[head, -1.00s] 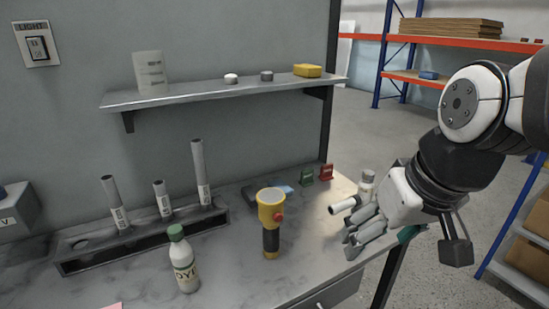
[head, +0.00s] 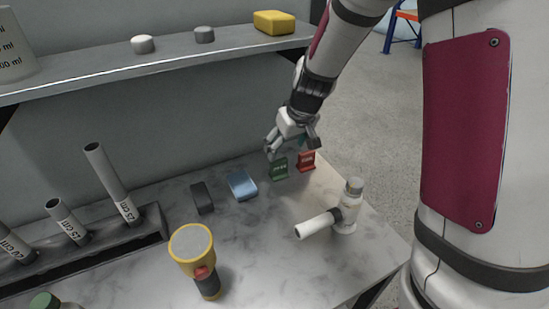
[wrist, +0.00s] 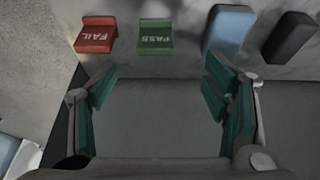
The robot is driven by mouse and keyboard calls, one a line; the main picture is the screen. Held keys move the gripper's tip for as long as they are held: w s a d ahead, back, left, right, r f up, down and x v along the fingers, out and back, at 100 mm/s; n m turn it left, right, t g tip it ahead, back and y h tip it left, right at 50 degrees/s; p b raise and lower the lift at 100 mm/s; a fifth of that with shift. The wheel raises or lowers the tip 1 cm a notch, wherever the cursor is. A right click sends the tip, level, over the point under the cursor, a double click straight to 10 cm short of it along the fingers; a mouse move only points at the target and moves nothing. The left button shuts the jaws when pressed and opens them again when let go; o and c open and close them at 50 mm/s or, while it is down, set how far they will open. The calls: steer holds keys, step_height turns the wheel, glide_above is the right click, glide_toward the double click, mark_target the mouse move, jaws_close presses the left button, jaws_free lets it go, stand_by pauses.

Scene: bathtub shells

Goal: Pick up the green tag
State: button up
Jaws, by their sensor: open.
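The green tag (head: 279,168) stands on the marble-look worktop near its back edge, just left of the red tag (head: 306,160). In the wrist view the green tag (wrist: 155,36) reads "PASS" and the red tag (wrist: 97,35) reads "FAIL". My gripper (head: 292,147) is close above and behind the green tag in the head view. In the wrist view my gripper (wrist: 160,80) is open, its teal-padded fingers apart with nothing between them. The green tag lies beyond the fingertips, roughly centred on the gap.
A blue block (head: 242,186) and a black block (head: 202,197) lie left of the green tag. A shelf (head: 120,70) overhangs the back left.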

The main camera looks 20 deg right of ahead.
mark_target(280, 163)
steer(key=x, duration=0.8)
steer(key=shift+w+f+b, duration=0.1)
steer(key=shift+b, duration=0.25)
steer(key=shift+d+x, duration=0.15)
steer(key=shift+x, duration=1.15)
steer(key=shift+d+x, duration=0.15)
steer(key=shift+x, duration=1.2)
steer(key=shift+w, duration=0.15)
steer(key=c, duration=1.2)
